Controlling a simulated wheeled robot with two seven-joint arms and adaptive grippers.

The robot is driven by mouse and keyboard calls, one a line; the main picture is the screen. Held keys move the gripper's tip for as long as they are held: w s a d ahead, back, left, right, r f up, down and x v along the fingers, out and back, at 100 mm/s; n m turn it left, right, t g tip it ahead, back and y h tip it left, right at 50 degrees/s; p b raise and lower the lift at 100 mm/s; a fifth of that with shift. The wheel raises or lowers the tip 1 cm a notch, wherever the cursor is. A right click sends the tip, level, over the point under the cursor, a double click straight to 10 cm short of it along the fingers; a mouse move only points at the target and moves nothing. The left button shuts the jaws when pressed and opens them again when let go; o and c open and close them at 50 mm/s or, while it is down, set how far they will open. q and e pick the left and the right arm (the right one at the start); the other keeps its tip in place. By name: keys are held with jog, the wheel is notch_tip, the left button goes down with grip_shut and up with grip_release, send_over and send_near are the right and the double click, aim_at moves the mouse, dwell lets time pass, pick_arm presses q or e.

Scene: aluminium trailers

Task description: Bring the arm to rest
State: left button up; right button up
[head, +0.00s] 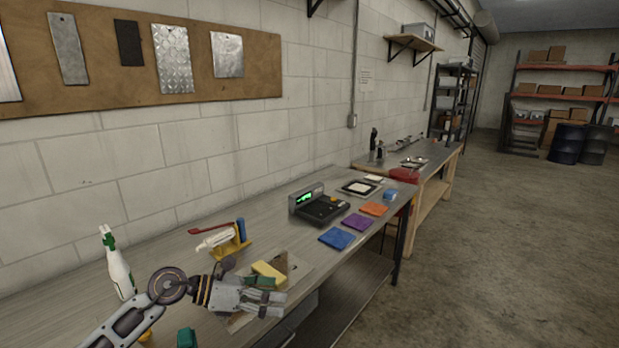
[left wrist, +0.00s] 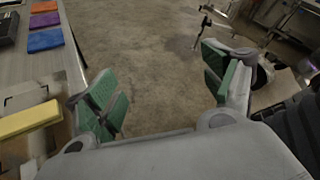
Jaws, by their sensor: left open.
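My left arm comes in from the lower left in the head view. Its gripper (head: 272,302) is over the front edge of the near workbench (head: 170,280). In the left wrist view the gripper (left wrist: 160,90) has its two green-padded fingers wide apart, with only bare floor between them. It is empty. A yellow block (head: 267,271) lies on the bench just behind the gripper in the head view. It also shows at the left of the left wrist view (left wrist: 28,120), outside the fingers. My right gripper is not seen.
A white spray bottle (head: 118,265) stands left, near my arm. A yellow stand (head: 234,243) holds tools behind the gripper. A scale (head: 320,208) and blue (head: 337,238), purple (head: 356,222) and orange cloths (head: 374,208) lie farther along. The floor (head: 480,260) at right is clear.

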pick_arm(q)
jog(key=w+a+r+n+t+y, duration=0.25)
jog(key=r+n+t, duration=0.75)
jog(key=n+t, duration=0.75)
jog(key=s+a+f+n+g+y, duration=0.25)
jog(key=a+f+n+y, duration=0.35)
jog(key=f+n, duration=0.35)
jog(key=s+a+f+n+g+y, duration=0.1)
jog(key=a+f+n+g+y, duration=0.3)
jog(key=a+f+n+y, duration=0.55)
jog(key=s+d+f+n+g+h, duration=0.2)
jog(key=s+f+n+g, duration=0.2)
jog(key=s+f+g, duration=0.45)
jog(key=s+d+f+n+g+h, duration=0.25)
jog(key=s+f+n, duration=0.2)
jog(key=s, duration=0.75)
notch_tip(320, 180, down, 33)
jog(key=s+m+g, duration=0.1)
jog(key=s+g, duration=0.1)
jog(key=s, duration=0.1)
jog(key=s+a+f, duration=0.2)
jog(key=s+f, duration=0.8)
jog(key=s, duration=0.1)
jog(key=s+a+f+g, duration=0.1)
jog(key=s+a+f, duration=0.1)
jog(key=s+f, duration=0.8)
jog(key=shift+s, duration=0.55)
